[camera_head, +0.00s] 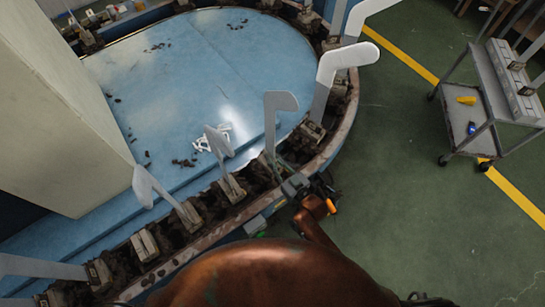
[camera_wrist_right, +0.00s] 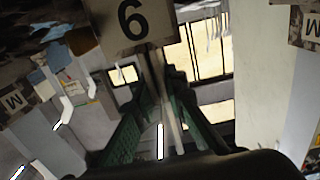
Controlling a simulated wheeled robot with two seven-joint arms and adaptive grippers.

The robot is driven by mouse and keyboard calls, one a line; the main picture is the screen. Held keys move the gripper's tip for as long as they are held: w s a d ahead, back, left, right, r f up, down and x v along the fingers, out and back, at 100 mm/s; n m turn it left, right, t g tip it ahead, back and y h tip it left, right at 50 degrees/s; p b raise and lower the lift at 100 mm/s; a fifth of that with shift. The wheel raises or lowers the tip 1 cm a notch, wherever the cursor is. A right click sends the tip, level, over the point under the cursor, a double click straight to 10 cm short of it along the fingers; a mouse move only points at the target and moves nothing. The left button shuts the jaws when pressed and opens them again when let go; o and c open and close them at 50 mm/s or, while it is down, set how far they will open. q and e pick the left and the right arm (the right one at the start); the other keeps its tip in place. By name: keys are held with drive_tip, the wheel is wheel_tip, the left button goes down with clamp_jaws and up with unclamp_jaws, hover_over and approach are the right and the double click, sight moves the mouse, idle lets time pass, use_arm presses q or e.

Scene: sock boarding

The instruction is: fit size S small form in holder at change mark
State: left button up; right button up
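A grey-white flat form (camera_head: 277,108) stands upright at the near right part of the oval machine. My right gripper (camera_head: 294,186) is low beside its lower shank, at the machine's rim. In the right wrist view the green finger pads of my right gripper (camera_wrist_right: 163,88) point toward a plate (camera_wrist_right: 133,22) with a dark character like a 6 or 9. A thin pale strip shows between the fingers; whether they grip it is unclear. A holder without a form (camera_head: 145,244) sits further left along the rim. I cannot read a size S mark. My left gripper is not in view.
Other forms, such as a lighter one (camera_head: 347,57), stand around the blue oval table (camera_head: 215,65). A cream column (camera_head: 65,110) blocks the left. A grey trolley (camera_head: 485,95) stands right on the open green floor. Dark debris lies around the holders.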

drive_tip(key=o, duration=0.5)
drive_tip(key=shift+s, duration=0.1)
drive_tip(key=v, duration=1.2)
drive_tip(key=shift+r, duration=0.1)
